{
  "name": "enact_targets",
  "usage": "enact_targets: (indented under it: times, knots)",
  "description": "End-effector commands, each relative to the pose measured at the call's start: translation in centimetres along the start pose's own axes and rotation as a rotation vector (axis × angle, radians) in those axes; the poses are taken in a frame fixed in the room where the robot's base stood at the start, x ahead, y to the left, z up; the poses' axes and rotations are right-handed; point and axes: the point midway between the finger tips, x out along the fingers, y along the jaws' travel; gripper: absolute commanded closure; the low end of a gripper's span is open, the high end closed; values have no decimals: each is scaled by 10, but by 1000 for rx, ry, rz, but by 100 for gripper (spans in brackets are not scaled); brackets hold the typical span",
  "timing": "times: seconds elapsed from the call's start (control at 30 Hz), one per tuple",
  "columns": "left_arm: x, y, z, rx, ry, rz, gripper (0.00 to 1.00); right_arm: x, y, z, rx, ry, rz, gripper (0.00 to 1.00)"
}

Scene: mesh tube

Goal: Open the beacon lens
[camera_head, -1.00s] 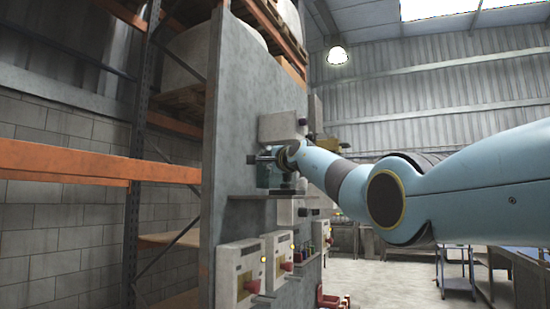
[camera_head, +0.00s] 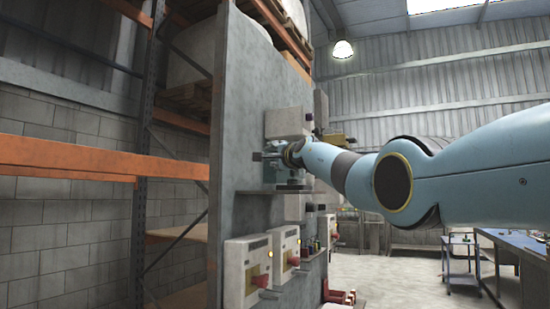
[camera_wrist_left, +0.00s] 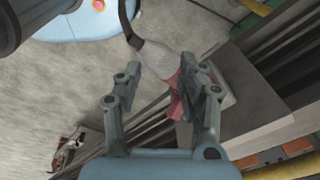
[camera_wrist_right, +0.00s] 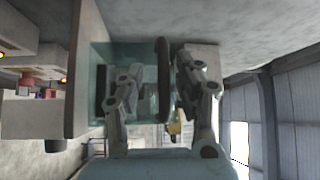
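A teal see-through housing (camera_head: 272,172), likely the beacon, sits on a small ledge of the grey panel. In the right wrist view the teal housing (camera_wrist_right: 146,70) shows with a dark upright rim (camera_wrist_right: 163,80), likely the lens edge. My right gripper (camera_head: 283,157) is at the housing. In its wrist view the right gripper (camera_wrist_right: 160,75) has its fingers apart, one on each side of the rim, with gaps visible. My left gripper (camera_wrist_left: 168,85) is open; a red part and a pale rounded shape show behind its fingers. It is outside the head view.
White control boxes (camera_head: 246,270) with red knobs are mounted lower on the grey panel (camera_head: 235,130). A grey box (camera_head: 286,122) is above the housing. Orange rack beams (camera_head: 80,157) stand at left.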

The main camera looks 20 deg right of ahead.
Motion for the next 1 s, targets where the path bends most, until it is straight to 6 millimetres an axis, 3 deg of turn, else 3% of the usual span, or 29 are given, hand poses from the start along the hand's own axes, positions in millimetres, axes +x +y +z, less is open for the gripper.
enact_targets:
  times: [0.37, 1.0]
  knots:
    - [0, -2, 0, 1, 0, -2, 60, -12, -2, 1, -3, -8, -9, 66]
    - [0, 0, 0, 0, 0, 0, 60, -102, 2, -2, -1, -5, -1, 66]
